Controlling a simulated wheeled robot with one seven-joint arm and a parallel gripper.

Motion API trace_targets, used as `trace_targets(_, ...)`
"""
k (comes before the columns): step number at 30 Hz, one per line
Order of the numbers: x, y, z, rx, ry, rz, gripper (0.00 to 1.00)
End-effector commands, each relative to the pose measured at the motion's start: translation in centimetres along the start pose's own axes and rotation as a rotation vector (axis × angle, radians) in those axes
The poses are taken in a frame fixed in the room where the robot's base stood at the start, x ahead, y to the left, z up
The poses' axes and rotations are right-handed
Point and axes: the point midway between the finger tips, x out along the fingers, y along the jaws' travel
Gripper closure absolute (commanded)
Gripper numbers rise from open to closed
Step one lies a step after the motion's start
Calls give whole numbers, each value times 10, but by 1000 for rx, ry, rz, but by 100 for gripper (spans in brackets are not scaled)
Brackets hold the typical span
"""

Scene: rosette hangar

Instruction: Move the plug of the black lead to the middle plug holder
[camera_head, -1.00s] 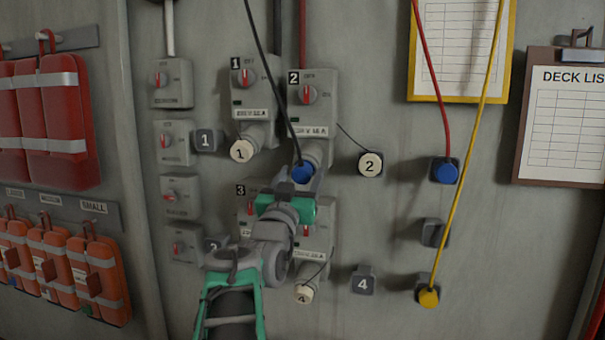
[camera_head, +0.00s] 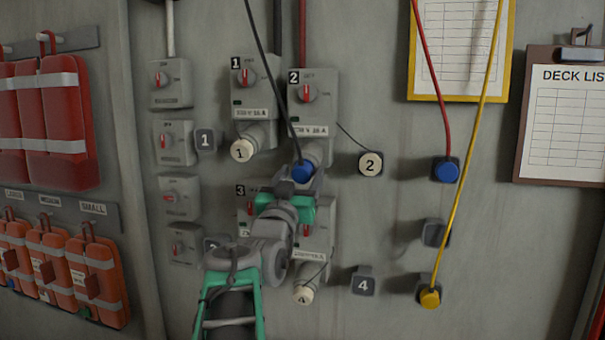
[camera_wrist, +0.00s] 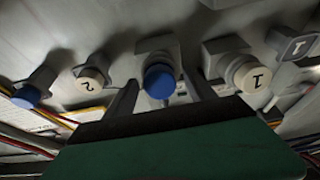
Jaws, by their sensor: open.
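The black lead (camera_head: 268,80) hangs down to a blue plug (camera_head: 303,170), which sits in the outlet under switch box 2 (camera_head: 313,105). The plug also shows in the wrist view (camera_wrist: 159,82). My gripper (camera_head: 303,181) is open at this plug. In the wrist view its fingers (camera_wrist: 161,95) stand on either side of the plug; I cannot tell whether they touch it. The middle plug holder (camera_head: 435,233) is an empty grey block on the wall at right, between the upper and lower holders.
The upper holder holds the red lead's blue plug (camera_head: 446,170); the lower holds the yellow plug (camera_head: 430,298). The yellow lead (camera_head: 468,140) runs close to the middle holder. Cap 2 (camera_head: 370,163) and cap 1 (camera_head: 242,151) flank my gripper. Block 4 (camera_head: 364,282) is lower down.

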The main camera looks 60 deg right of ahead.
Motion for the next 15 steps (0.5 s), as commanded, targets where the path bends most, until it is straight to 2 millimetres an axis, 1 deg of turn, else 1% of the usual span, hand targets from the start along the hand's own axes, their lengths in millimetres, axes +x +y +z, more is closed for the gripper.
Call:
trace_targets(13, 0, 0, 0, 0, 0, 1, 36)
trace_targets(15, 0, 0, 0, -1, 0, 1, 42)
